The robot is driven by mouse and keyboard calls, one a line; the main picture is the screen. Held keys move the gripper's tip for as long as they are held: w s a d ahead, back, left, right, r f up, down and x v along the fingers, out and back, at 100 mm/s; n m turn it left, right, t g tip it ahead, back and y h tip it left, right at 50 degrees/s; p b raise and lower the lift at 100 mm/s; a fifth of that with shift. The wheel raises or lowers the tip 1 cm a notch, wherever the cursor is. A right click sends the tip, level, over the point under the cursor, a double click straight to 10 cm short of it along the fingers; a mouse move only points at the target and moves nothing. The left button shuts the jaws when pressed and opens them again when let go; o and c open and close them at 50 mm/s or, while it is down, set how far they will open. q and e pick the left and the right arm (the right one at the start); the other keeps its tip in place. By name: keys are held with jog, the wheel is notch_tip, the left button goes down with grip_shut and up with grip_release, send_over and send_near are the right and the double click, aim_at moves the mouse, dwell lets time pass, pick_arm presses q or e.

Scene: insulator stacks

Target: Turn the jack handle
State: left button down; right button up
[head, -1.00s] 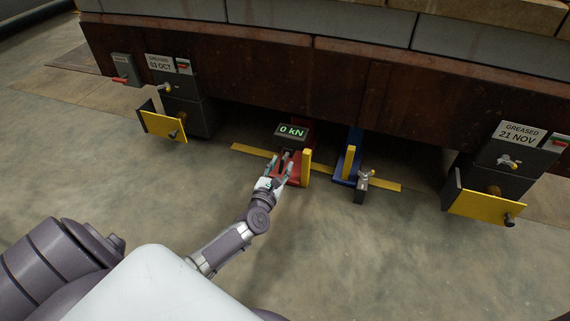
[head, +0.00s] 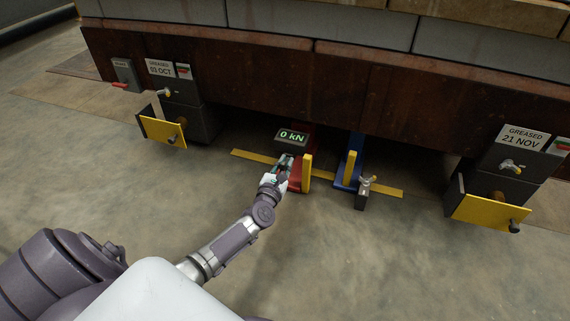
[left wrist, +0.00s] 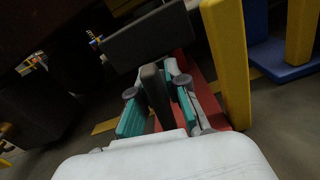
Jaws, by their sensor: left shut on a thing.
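The red jack (head: 297,184) stands on the floor under the rusty beam, with a yellow upright (head: 307,172) on its right side. A dark display reading 0 kN (head: 291,137) sits above it. My left gripper (head: 284,164) is at the jack's front. In the left wrist view, the teal-padded fingers are closed around the dark jack handle (left wrist: 156,92), one on each side. The handle stands up between the pads, tilted slightly; its lower end is hidden by the gripper. The red body of the jack (left wrist: 204,92) shows to the right. My right gripper is not in view.
A blue jack (head: 349,172) with a yellow upright stands to the right, beside a small dark block with a metal knob (head: 362,198). Yellow-plated supports stand at left (head: 163,131) and right (head: 490,210). The rusty beam (head: 250,80) overhangs; the floor in front is clear.

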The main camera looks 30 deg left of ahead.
pick_arm(q)
jog(key=shift+m, duration=0.3)
jog(key=m, duration=0.2)
jog(key=m+p, duration=0.1)
jog(key=m, duration=0.1)
jog(key=shift+d+m, duration=0.2)
jog(key=shift+m, duration=0.1)
jog(key=shift+f+m+p, duration=0.2)
jog(key=shift+m+p, duration=0.5)
jog(key=shift+m, duration=1.6)
jog(key=shift+d, duration=0.1)
jog(key=c, duration=1.2)
grip_release()
